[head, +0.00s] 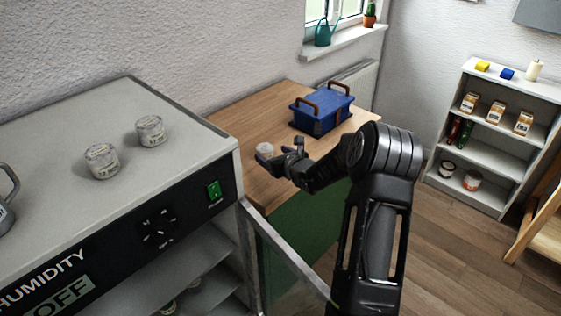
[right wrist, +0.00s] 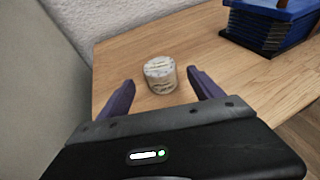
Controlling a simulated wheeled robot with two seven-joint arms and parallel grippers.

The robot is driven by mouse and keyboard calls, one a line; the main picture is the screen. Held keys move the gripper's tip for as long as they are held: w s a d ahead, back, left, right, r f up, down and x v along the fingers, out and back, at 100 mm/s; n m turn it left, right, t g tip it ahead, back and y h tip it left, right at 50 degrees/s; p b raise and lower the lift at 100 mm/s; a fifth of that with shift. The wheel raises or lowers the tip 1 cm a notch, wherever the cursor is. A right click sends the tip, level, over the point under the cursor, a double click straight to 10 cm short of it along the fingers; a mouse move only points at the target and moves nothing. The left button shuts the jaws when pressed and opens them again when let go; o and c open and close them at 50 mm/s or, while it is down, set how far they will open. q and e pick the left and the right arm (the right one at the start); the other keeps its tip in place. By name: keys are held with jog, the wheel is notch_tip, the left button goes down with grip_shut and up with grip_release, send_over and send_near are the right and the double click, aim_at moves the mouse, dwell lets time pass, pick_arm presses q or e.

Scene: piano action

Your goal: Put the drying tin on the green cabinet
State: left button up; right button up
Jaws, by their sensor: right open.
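A small pale round tin (head: 265,150) stands upright on the wooden top (head: 240,113) of the green cabinet (head: 295,238), near its left end. My right gripper (head: 276,157) is just beside this tin in the head view. In the right wrist view the tin (right wrist: 160,74) stands on the wood between and slightly beyond the spread fingertips (right wrist: 158,84), with gaps on both sides. The right gripper is open. Two similar jars, one nearer (head: 102,161) and one farther (head: 150,131), stand on the grey humidity cabinet (head: 60,140). My left gripper is not in view.
A blue toolbox (head: 322,108) with brown handles stands farther back on the wooden top. The humidity cabinet's door (head: 284,258) is open beside the green cabinet. A white shelf (head: 490,160) stands at the right. Wood around the tin is clear.

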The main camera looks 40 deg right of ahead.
jog(key=v, duration=0.5)
jog(key=shift+s+r+b, duration=0.1)
jog(key=shift+s+b, duration=0.05)
jog(key=shift+b, duration=0.2)
